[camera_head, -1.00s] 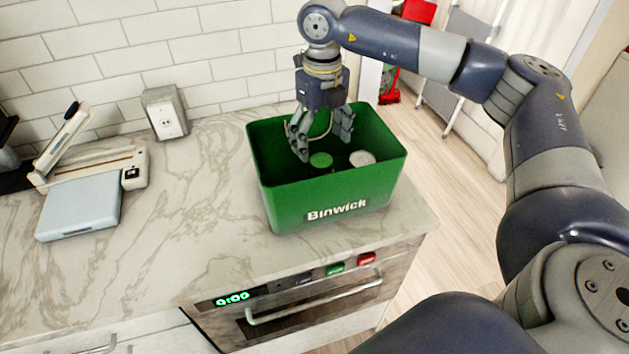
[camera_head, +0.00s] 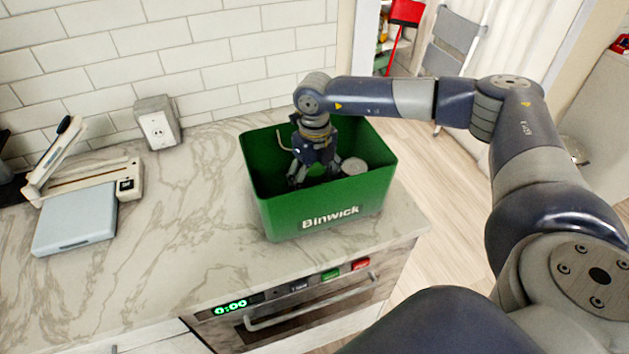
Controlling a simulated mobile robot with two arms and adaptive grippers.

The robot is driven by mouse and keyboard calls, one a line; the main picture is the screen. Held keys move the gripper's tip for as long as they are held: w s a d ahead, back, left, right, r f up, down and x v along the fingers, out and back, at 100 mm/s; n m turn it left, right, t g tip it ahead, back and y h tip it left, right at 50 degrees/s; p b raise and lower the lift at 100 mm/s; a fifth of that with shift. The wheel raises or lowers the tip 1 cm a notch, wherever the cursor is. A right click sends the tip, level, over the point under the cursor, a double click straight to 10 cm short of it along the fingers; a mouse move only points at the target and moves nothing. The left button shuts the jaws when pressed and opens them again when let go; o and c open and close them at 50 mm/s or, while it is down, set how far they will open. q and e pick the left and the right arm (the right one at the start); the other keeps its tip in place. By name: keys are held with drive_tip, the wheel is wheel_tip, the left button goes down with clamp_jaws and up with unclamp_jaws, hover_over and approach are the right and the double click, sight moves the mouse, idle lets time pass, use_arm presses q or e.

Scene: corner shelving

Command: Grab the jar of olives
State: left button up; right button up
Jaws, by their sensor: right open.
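My right gripper (camera_head: 315,178) points straight down inside the green bin (camera_head: 318,217) marked "Binwick". Its fingers are spread open, with the tips below the level of the rim. A round pale grey lid (camera_head: 354,166) shows in the bin just right of the gripper; I cannot tell what it belongs to. The round green lid that showed in the bin earlier is hidden behind or under the gripper. I cannot tell for sure which of these is the jar of olives. My left gripper is out of view.
The bin stands near the counter's right end, above an oven (camera_head: 300,312). The marble counter (camera_head: 185,210) between is clear.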

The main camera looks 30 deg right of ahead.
drive_tip(key=shift+f, duration=0.3)
drive_tip(key=c, duration=1.5)
drive_tip(key=shift+w, duration=0.1)
drive_tip(key=shift+r, duration=0.15)
drive_tip(key=shift+c, duration=0.2)
